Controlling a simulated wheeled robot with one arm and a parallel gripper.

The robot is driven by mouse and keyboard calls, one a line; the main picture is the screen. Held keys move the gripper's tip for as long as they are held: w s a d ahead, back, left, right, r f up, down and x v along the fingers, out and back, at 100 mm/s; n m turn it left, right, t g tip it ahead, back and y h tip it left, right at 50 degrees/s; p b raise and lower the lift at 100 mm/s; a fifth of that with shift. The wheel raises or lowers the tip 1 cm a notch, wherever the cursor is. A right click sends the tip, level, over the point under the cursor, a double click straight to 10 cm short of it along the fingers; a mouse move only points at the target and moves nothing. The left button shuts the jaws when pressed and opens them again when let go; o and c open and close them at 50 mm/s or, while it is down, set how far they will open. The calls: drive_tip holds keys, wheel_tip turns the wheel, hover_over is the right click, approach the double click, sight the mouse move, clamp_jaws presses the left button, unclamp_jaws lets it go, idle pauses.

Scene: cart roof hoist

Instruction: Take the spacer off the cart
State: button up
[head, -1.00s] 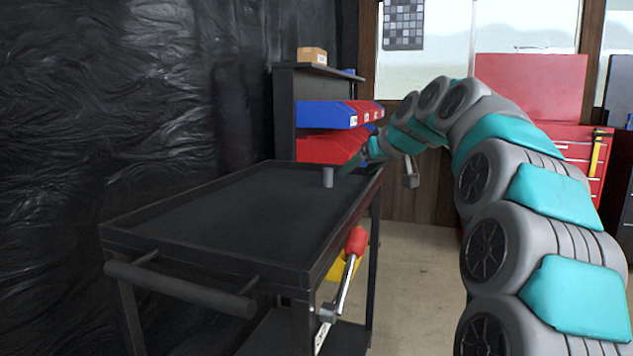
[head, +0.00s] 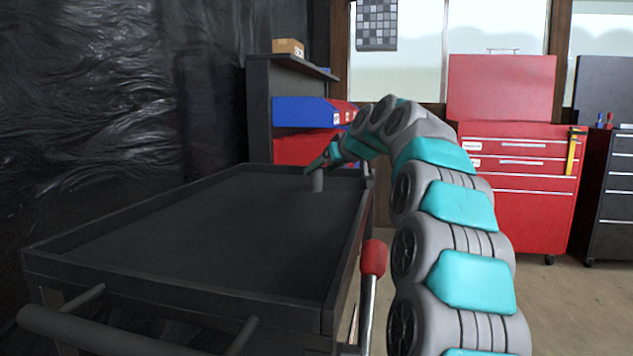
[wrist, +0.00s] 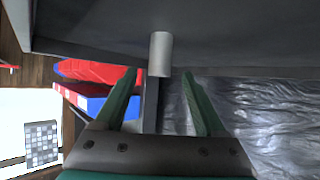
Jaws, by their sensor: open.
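The spacer (head: 317,182) is a small grey cylinder standing upright on the cart's black top (head: 215,225), near its far right end. In the wrist view the spacer (wrist: 160,54) shows just beyond the fingertips, roughly centred between them. My gripper (head: 311,170) is at the spacer in the head view, with its green fingers over the spacer's upper part. In the wrist view my gripper (wrist: 158,75) has its fingers spread apart with nothing clamped. The head view does not show whether the fingers touch the spacer.
A lever with a red grip (head: 373,258) stands at the cart's near right side. A shelf with blue bins (head: 300,112) and red bins (head: 300,150) is behind the cart. A red tool chest (head: 515,185) stands at the back right. The rest of the cart top is clear.

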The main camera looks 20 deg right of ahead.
sight(317, 171)
drive_tip(key=x, duration=0.3)
drive_tip(key=shift+w, duration=0.25)
clamp_jaws()
idle(0.4)
